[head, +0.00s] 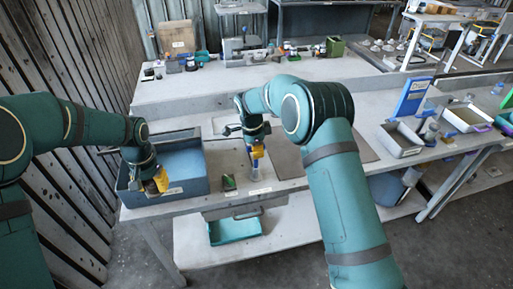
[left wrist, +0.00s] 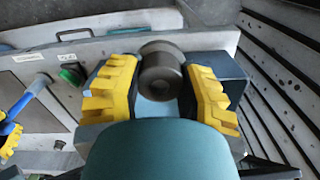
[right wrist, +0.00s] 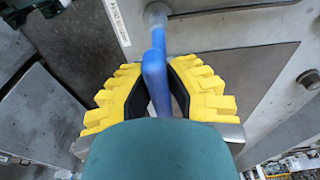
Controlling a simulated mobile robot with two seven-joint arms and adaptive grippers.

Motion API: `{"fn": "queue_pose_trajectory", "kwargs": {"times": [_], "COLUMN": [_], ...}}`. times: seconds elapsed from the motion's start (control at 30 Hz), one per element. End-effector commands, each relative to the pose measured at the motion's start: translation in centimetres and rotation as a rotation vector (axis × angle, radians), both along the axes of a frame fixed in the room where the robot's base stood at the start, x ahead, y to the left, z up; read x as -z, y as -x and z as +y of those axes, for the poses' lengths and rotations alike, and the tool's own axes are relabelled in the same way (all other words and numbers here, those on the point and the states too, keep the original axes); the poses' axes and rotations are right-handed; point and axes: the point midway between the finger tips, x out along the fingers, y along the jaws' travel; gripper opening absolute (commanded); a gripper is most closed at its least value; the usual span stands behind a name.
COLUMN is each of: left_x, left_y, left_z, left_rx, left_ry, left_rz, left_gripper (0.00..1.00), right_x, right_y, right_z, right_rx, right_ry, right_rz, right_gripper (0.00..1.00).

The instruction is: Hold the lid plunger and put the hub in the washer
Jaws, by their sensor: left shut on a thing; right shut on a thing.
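My left gripper (head: 158,184) is shut on a grey, round metal hub (left wrist: 161,70), whose end face shows between the yellow fingers. It is over the front part of a blue-grey box (head: 128,196) with a pale blue inside, probably the washer; I cannot tell how far the hub is inside it. My right gripper (head: 256,155) is shut on the blue handle of the lid plunger (right wrist: 155,75), to the right of the box. The plunger's grey round end (right wrist: 157,12) is near the bench surface. The handle also shows in the left wrist view (left wrist: 38,82).
A green button unit (head: 229,182) sits on the bench between the grippers. A teal tray (head: 235,231) is on the lower shelf. A brown-grey mat (head: 290,160) lies behind my right arm. A white tray (head: 401,140) and a blue panel (head: 411,97) stand farther right.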

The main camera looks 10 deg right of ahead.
Motion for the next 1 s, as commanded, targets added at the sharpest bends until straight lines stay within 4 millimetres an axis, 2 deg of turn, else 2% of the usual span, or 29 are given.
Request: {"fn": "queue_pose_trajectory", "kwargs": {"times": [1.0], "left_x": [0.0], "left_y": [0.0], "left_z": [0.0], "left_rx": [0.0], "left_ry": [0.0], "left_rz": [-0.001], "left_gripper": [0.0], "right_x": [3.6], "right_y": [0.1], "right_z": [0.0], "right_rx": [0.0], "right_ry": [0.001], "right_rz": [0.004], "right_gripper": [0.0]}}
